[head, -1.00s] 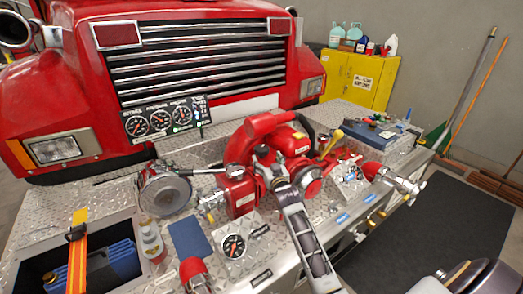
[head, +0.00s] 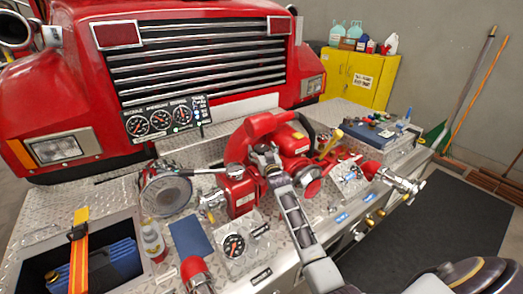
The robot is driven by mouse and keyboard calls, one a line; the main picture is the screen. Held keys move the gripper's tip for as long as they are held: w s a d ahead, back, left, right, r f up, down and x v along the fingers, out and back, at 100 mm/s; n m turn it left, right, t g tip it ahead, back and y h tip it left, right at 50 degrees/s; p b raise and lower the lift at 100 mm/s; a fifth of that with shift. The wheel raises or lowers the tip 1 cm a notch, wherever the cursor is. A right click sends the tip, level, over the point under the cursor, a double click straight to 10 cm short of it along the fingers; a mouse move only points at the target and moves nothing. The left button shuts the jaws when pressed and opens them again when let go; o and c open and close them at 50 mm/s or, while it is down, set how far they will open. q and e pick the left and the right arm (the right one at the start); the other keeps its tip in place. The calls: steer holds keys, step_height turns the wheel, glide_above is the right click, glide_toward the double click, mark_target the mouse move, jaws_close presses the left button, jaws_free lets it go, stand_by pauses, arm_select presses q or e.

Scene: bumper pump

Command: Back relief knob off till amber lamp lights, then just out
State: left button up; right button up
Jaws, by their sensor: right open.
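The red pump (head: 262,127) sits on the diamond-plate bumper in front of the red truck. My right gripper (head: 264,158) is open over the front of the pump, with its arm coming from the lower edge. Its fingers overlap the red pump body, and I cannot tell whether they touch it. A round red part (head: 311,187) shows just right of the gripper; I cannot tell whether it is the relief knob. A gauge panel (head: 163,120) with three dials and small indicators stands behind; I cannot make out a lit amber lamp. My left gripper is not in view.
An open bin (head: 35,246) is at far left. A yellow lever (head: 329,145) and chrome outlet (head: 402,184) are right. A yellow cabinet (head: 361,80) stands behind.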

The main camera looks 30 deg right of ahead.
steer(key=shift+w, duration=0.3)
steer(key=shift+c, duration=0.4)
steer(key=c, duration=1)
steer(key=shift+o, duration=0.2)
steer(key=shift+r+n+y+p, duration=0.2)
steer(key=shift+n+y+p, duration=0.25)
steer(key=shift+y, duration=0.25)
steer(key=shift+r+n+y+p, duration=0.2)
steer(key=shift+n+y+p, duration=0.25)
steer(key=shift+y, duration=0.25)
steer(key=shift+w+r+n+y, duration=0.1)
steer(key=shift+n+y, duration=0.5)
steer(key=shift+y, duration=0.4)
steer(key=shift+c, duration=0.2)
steer(key=shift+f+n+y, duration=0.3)
steer(key=shift+y, duration=0.2)
